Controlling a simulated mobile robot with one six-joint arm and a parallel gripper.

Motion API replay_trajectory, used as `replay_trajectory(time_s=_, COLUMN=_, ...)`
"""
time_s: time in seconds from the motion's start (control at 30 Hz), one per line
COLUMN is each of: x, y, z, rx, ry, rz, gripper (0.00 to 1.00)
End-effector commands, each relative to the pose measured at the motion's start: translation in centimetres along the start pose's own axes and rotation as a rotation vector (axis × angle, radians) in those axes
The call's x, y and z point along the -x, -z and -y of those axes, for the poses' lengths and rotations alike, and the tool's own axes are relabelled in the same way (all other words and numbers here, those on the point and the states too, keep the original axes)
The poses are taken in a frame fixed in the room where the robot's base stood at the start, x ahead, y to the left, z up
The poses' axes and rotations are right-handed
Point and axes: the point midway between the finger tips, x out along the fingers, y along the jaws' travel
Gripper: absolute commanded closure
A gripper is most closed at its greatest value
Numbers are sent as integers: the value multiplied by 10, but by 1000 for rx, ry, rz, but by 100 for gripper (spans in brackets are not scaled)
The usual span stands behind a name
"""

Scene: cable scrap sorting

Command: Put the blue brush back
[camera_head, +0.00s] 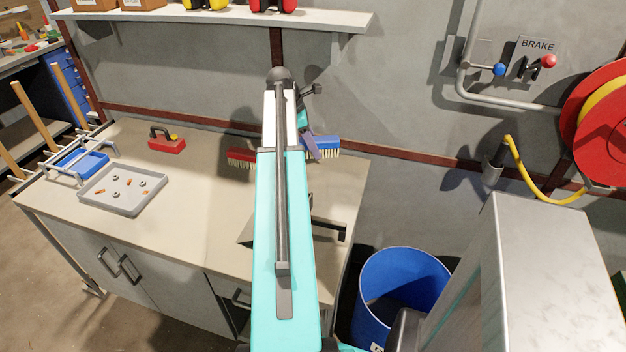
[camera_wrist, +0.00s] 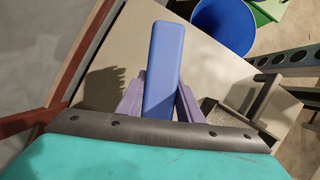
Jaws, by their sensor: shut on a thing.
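The blue brush (camera_head: 327,143), with pale bristles pointing down, is at the back right of the workbench (camera_head: 205,200). My gripper (camera_head: 311,146) is at the brush's left part, with its purple fingers around it. In the wrist view the brush's smooth blue top (camera_wrist: 164,65) stands out between the two purple fingers of my gripper (camera_wrist: 160,95), which are shut on it. I cannot tell whether the bristles touch the bench. My arm hides the middle of the bench.
A red brush (camera_head: 241,157) is left of my arm. A shelf (camera_head: 330,20) hangs above. A blue bin (camera_head: 430,260) and a grey cabinet (camera_head: 560,260) stand right.

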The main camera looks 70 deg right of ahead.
Motion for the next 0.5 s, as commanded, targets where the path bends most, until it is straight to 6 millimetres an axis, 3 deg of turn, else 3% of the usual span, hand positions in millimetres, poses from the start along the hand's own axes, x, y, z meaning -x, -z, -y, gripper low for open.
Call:
replay_trajectory(time_s=0.23, x=-9, y=4, z=1, rx=1, ry=2, rz=0, gripper=87)
replay_trajectory(time_s=0.5, x=-40, y=17, z=1, rx=1, ry=1, rz=0, gripper=87)
